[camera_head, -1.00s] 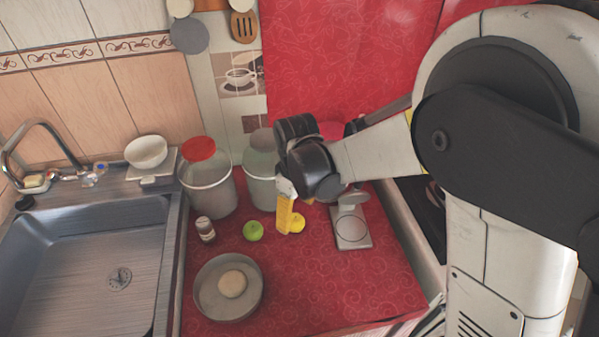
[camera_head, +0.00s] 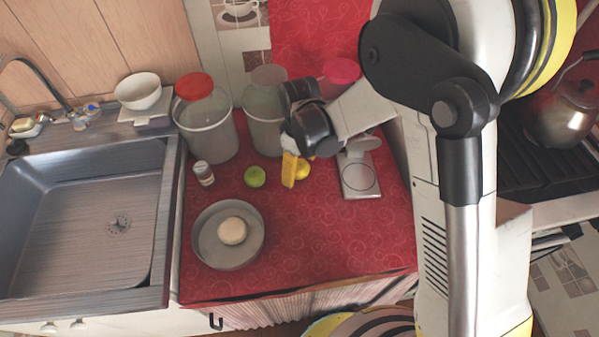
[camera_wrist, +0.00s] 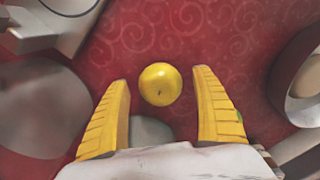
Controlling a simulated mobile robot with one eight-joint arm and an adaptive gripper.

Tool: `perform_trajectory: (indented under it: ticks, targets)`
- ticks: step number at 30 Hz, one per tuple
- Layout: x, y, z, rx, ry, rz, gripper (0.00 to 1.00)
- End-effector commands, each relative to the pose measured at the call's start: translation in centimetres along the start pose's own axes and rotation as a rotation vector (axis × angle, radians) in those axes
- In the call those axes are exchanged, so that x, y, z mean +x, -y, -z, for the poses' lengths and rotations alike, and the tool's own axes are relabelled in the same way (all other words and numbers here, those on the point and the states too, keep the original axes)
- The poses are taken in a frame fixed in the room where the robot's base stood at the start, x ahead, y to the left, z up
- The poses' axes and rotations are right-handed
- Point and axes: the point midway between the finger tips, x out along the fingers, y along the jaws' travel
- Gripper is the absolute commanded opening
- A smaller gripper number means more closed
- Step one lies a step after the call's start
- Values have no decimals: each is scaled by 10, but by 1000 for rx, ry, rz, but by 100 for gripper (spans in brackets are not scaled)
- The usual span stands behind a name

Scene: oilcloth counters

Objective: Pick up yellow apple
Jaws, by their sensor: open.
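The yellow apple (camera_head: 303,170) rests on the red oilcloth, right of a green apple (camera_head: 255,177) in the head view. In the wrist view the yellow apple (camera_wrist: 160,84) lies between and just beyond the tips of my two yellow fingers, with a gap on each side. My gripper (camera_head: 290,184) is open and empty, pointing down over the oilcloth. In the wrist view the fingers of my gripper (camera_wrist: 165,75) are well apart. In the head view a finger partly hides the yellow apple.
A grey scale (camera_head: 360,179) stands close on the right. Jars (camera_head: 207,130) stand behind. A pan (camera_head: 206,254) holding a round pale item, a small bottle (camera_head: 203,174) and the sink (camera_head: 90,215) are to the left. The oilcloth (camera_head: 330,240) in front is clear.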

Motion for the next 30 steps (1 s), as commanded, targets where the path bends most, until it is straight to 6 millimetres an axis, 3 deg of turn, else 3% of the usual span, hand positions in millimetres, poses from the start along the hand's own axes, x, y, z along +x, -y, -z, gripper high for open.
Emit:
perform_trajectory:
  ticks: [2,8,9,15,25,30]
  targets:
    - [11,0,0,0,0,0,77]
    - [10,1,0,0,0,0,77]
    - [10,1,0,0,0,0,72]
    - [10,1,0,0,0,0,13]
    - [8,1,0,0,0,0,12]
    - [-16,1,0,0,0,0,12]
